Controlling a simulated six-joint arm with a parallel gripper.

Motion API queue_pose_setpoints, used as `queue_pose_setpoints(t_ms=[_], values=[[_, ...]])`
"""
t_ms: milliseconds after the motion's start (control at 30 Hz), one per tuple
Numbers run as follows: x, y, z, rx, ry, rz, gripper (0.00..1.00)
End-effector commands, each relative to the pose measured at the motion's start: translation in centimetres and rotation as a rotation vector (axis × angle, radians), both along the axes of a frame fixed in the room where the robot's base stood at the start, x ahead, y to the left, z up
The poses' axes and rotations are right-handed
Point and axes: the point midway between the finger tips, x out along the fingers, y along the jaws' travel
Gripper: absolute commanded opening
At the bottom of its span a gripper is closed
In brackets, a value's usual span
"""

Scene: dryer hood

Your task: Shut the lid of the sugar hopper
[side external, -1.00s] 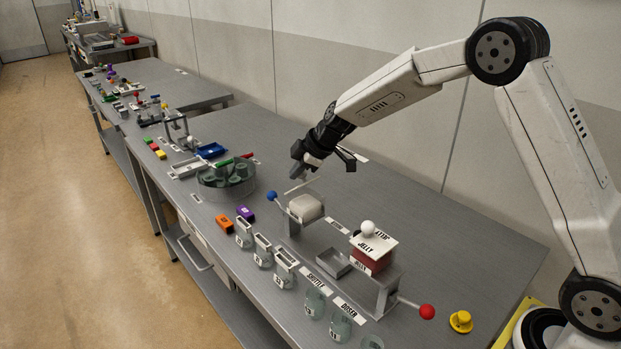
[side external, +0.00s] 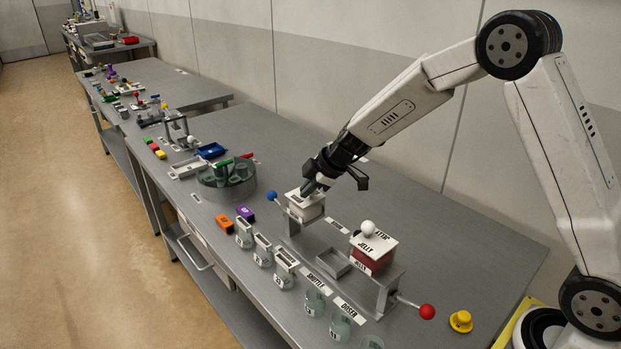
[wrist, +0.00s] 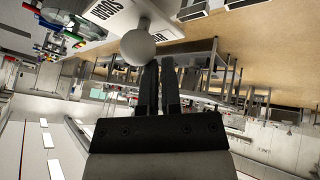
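The sugar hopper (side external: 305,210) is a pale box on a grey stand at the middle of the bench. Its white lid (side external: 293,197) lies across the top, looking flat or nearly so; a small remaining gap cannot be ruled out. In the wrist view the lid (wrist: 108,14) shows "SUGAR" lettering and a round white knob (wrist: 137,47). My gripper (side external: 309,188) is right above the lid and partly hides it. In the wrist view my gripper (wrist: 160,66) has its fingers together, with the tips beside the knob; the knob is not between them.
The jelly hopper (side external: 372,252), with a white-knobbed lid, stands to the right. Glass jars (side external: 285,272) line the front edge. A round carousel (side external: 228,182) stands to the left.

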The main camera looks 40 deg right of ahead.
Motion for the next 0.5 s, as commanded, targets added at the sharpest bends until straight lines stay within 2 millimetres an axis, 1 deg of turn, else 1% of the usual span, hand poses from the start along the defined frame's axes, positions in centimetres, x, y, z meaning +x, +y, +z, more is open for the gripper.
queue_pose_setpoints(t_ms=[33,500], values=[[-0.43,-0.09,-0.7,0.0,0.015,-0.001,0.0],[-0.63,-0.2,-1.08,-0.001,0.022,-0.003,0.0]])
